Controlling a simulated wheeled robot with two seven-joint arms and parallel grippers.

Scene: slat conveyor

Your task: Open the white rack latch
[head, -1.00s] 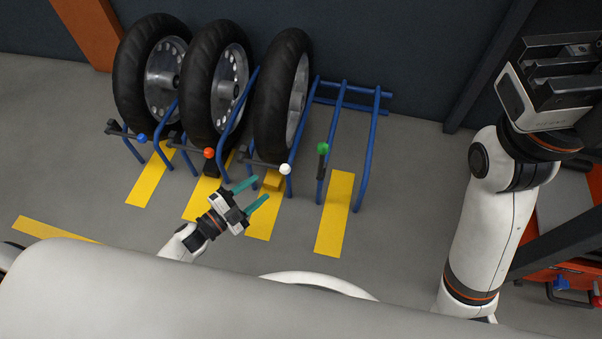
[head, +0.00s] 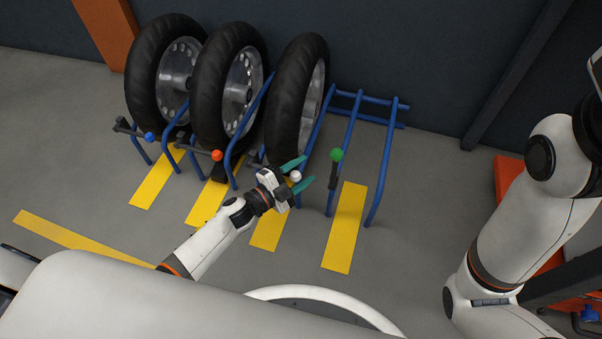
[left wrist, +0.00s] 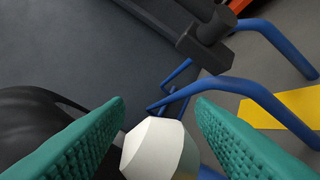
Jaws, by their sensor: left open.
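The white knob of the rack latch (head: 296,176) is at the front of the third wheel's bay, between the teal fingertips of my left gripper (head: 300,174). In the left wrist view the white knob (left wrist: 160,150) sits low in the middle, between the two open teal fingers (left wrist: 160,125). I cannot tell whether either finger touches it. The latch bar behind the knob is mostly hidden by my gripper in the head view. My right arm shows at the right edge of the head view, but its gripper is out of the picture.
A blue-knobbed latch (head: 150,138) and an orange-knobbed latch (head: 217,155) are to the left, and a green-knobbed latch (head: 336,155) stands upright close on the right. Blue rack tubes (head: 382,165) surround the wheels. The third tyre (head: 290,95) is just behind my gripper.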

